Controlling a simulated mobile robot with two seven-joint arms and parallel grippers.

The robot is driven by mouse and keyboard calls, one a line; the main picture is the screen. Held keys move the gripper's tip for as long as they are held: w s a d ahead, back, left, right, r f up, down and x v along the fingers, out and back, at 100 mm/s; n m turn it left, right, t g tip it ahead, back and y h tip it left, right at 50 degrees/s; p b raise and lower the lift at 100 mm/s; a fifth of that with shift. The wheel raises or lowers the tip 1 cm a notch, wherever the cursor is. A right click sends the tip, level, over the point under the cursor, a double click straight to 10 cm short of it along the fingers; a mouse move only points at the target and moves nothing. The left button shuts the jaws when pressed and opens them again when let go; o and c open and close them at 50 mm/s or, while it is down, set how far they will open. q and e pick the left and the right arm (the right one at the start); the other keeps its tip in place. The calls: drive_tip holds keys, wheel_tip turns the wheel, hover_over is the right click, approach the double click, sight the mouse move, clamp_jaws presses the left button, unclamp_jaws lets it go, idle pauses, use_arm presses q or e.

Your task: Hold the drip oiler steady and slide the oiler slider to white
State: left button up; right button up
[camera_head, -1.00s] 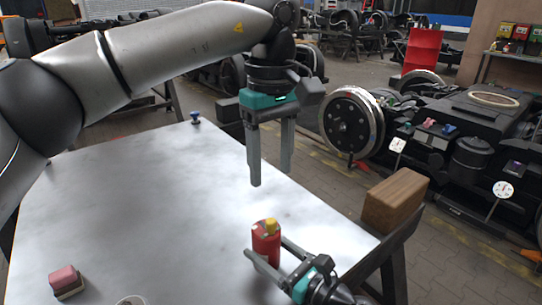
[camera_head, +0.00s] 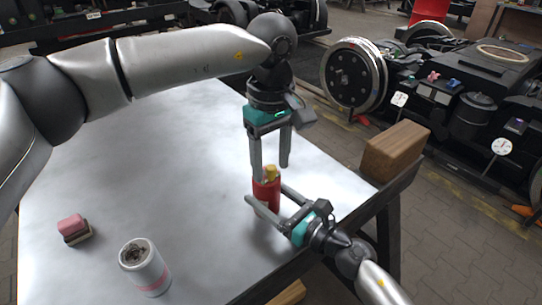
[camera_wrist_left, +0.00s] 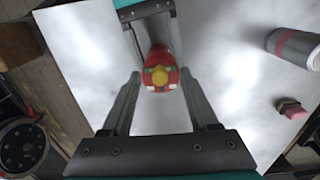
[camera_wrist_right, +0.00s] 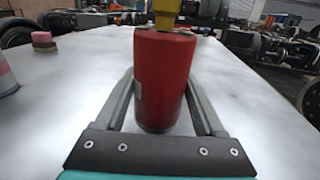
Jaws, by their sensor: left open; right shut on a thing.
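The drip oiler is a red cylinder (camera_head: 266,193) standing upright on the table, with a yellow slider part (camera_head: 271,173) on top. My right gripper (camera_head: 263,202) is shut on the red body low near the table; its fingers flank the body in the right wrist view (camera_wrist_right: 163,100). My left gripper (camera_head: 271,172) points down from above, open, its fingertips at about the height of the oiler's top. In the left wrist view the yellow part (camera_wrist_left: 160,75) lies between and beyond the open fingers. A small white mark shows beside the yellow part.
The metal table (camera_head: 180,180) is mostly clear. A white can with a red band (camera_head: 146,268) and a pink-topped block (camera_head: 74,230) stand at the left front. A wooden block (camera_head: 395,150) sits at the right edge. Bogies stand behind.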

use_arm(q)
clamp_jaws()
idle(0.3)
idle(0.4)
drive_tip(key=shift+w+a, duration=0.9)
drive_tip(key=shift+w, duration=0.3)
